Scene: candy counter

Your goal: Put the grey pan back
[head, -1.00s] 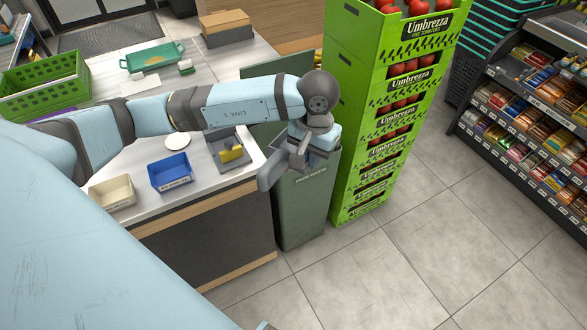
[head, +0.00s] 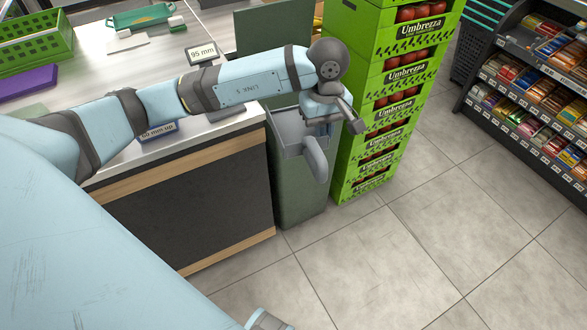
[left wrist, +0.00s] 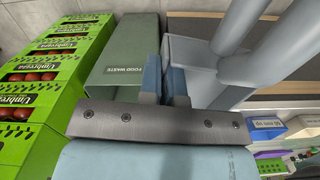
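The grey pan (head: 285,131) is in the head view above the opening of the green-grey food waste bin (head: 301,195). My left gripper (head: 316,119) is at its right side. In the left wrist view the fingers (left wrist: 165,88) close on the pan's edge (left wrist: 192,62), with the bin (left wrist: 121,72) behind. A thick curved grey bar (head: 317,160) hangs at the pan's near side and looks like part of it. The pan's inside is partly hidden. My right gripper cannot be made out.
Stacked green tomato crates (head: 375,110) stand close right of the bin. Floor in front is clear.

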